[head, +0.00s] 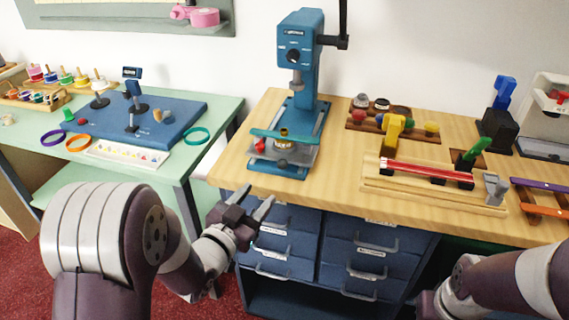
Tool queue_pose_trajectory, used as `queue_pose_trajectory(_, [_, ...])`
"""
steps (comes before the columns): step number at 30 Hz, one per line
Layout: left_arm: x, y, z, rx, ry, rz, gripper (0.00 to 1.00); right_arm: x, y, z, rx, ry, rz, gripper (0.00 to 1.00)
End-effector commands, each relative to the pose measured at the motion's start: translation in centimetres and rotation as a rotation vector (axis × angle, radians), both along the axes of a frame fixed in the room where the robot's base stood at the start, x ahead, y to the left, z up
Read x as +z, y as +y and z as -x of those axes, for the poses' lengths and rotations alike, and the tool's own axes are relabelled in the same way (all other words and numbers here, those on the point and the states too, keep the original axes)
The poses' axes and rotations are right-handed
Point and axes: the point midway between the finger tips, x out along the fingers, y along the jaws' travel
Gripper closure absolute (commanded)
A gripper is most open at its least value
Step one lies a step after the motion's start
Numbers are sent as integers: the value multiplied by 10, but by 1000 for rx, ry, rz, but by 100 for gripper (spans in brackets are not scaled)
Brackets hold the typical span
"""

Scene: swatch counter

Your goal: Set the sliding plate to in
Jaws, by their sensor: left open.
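A blue press (301,60) stands upright on the wooden counter, with a black lever at its upper right. At its foot is a grey sliding plate (298,158) with a teal bar across it and a small dark-and-yellow piece on top. The plate sits toward the front of the press base; how far it is slid I cannot tell for sure. My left gripper (257,197) is open and empty, in front of the counter edge, below and left of the plate, not touching it. My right gripper (424,306) shows only partly at the bottom; its jaws are unclear.
Blue drawers (370,262) with handles are under the counter (340,184). A wooden fixture with a red bar (426,172) and a rack of knobs (393,123) stand to the right. A green table (110,176) with a blue board is at left, across a gap.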

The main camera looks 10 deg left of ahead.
Motion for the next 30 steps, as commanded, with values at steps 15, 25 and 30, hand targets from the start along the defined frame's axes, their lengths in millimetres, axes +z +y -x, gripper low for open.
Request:
queue_pose_trajectory(15, [3, -25, -103, -3, -19, 3, 50, -7, 0, 0, 0, 1, 0, 100])
queue_pose_trajectory(25, [3, -29, -123, 1, -17, 3, 50, -7, 0, 0, 0, 1, 0, 100])
queue_pose_trajectory(30, [3, -29, -123, 1, -17, 3, 50, -7, 0, 0, 0, 1, 0, 100])
